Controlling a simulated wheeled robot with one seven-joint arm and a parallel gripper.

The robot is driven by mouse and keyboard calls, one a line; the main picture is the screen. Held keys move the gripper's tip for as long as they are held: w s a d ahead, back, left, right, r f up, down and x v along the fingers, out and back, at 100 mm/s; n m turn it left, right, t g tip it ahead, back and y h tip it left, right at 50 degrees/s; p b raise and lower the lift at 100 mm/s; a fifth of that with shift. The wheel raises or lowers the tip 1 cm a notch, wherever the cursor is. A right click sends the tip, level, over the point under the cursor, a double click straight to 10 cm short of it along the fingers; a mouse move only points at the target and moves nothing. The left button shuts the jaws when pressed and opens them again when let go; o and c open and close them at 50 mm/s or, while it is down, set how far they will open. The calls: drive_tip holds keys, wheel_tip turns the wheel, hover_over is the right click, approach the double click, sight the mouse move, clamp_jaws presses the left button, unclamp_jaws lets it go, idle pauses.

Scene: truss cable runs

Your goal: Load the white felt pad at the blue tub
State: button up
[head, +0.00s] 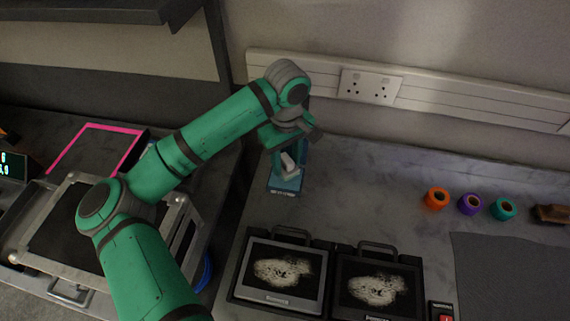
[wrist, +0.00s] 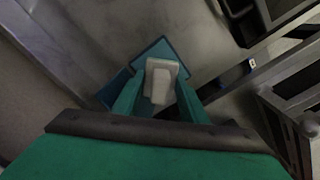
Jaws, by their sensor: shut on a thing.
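The white felt pad (head: 289,162) is a small pale block between the fingers of my gripper (head: 284,160), which is shut on it. In the wrist view the pad (wrist: 160,80) sits upright between the two teal fingertips (wrist: 158,88). Just under and behind it is a low blue, labelled container (head: 285,184), which looks like the blue tub. The tub also shows in the wrist view (wrist: 152,52), partly hidden by the pad and fingers. I cannot tell whether the pad touches the tub.
Two dark framed panels (head: 283,271) with pale speckled faces stand at the front of the grey bench. Orange (head: 437,198), purple and teal rolls lie at the right, near a grey mat (head: 515,270). A metal-framed cart (head: 45,255) is at the left. The back wall holds sockets (head: 370,86).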

sight(286, 158)
drive_tip(key=shift+r, duration=1.95)
drive_tip(key=shift+a, duration=0.1)
